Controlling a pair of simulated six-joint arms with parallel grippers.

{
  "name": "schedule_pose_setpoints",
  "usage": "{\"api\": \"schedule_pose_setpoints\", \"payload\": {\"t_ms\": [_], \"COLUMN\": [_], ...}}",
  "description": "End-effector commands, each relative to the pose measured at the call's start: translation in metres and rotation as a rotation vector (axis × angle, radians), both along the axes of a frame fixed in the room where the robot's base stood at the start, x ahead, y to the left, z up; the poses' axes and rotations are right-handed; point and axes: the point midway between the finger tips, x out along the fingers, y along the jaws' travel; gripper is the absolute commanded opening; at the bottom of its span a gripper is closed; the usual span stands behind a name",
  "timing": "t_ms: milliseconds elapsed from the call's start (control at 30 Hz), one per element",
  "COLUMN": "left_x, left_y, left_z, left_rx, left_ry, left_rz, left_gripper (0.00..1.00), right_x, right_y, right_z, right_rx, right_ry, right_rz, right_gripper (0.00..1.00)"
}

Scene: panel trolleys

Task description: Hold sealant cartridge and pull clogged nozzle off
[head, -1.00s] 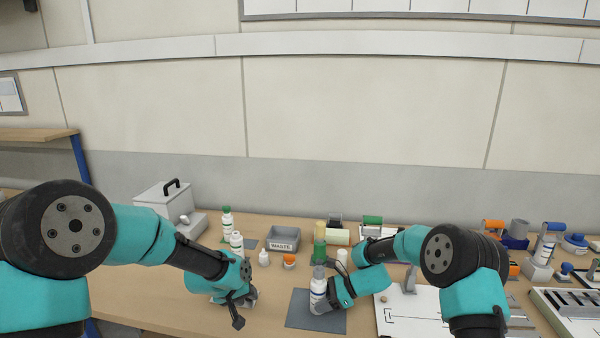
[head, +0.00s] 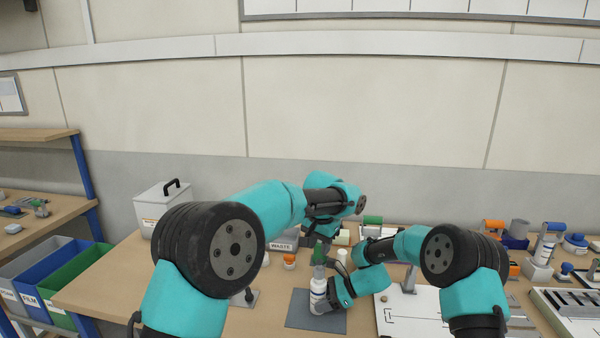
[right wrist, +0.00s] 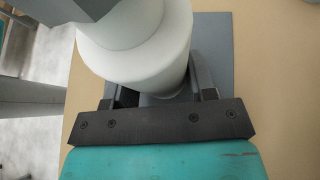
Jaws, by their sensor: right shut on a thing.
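The white sealant cartridge (head: 318,288) stands upright on a grey mat (head: 300,312) in the head view. My right gripper (head: 330,295) is shut around its body from the right; the right wrist view shows the white cylinder (right wrist: 150,65) between the fingers (right wrist: 158,92). Above the cartridge are a grey collar (head: 318,271) and a green nozzle (head: 320,254). My left gripper (head: 324,240) points down from above at the nozzle and hides its upper part. Whether its jaws are closed on the nozzle does not show.
A grey WASTE bin (head: 280,246) stands behind and left of the cartridge, partly hidden by my left arm. An orange-capped pot (head: 289,260) is near it. A white board (head: 410,315) lies to the right. Blue and green bins (head: 50,272) stand at the far left.

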Motion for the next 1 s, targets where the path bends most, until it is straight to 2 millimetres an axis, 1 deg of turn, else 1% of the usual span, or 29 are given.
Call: {"api": "schedule_pose_setpoints", "payload": {"t_ms": [100,200,633,767,1000], "left_x": [-0.008,-0.012,-0.013,-0.012,-0.012], "left_y": [-0.001,-0.002,-0.001,-0.001,-0.001], "left_z": [0.004,0.005,0.003,-0.004,-0.028], "left_rx": [-0.010,-0.015,-0.015,-0.015,-0.016], "left_ry": [0.062,0.087,0.091,0.091,0.090], "left_rz": [-0.026,-0.038,-0.039,-0.039,-0.039], "left_gripper": [0.36,0.36,0.36,0.36,0.36], "right_x": [0.000,0.000,0.000,0.000,0.000], "right_y": [0.000,0.000,0.000,0.000,0.000], "right_z": [0.000,0.000,0.000,0.000,0.000], "right_rx": [0.000,0.000,0.000,0.000,0.000], "right_ry": [0.000,0.000,0.000,0.000,0.000], "right_rz": [0.000,0.000,0.000,0.000,0.000], "right_gripper": [0.23,0.23,0.23,0.23,0.23]}}
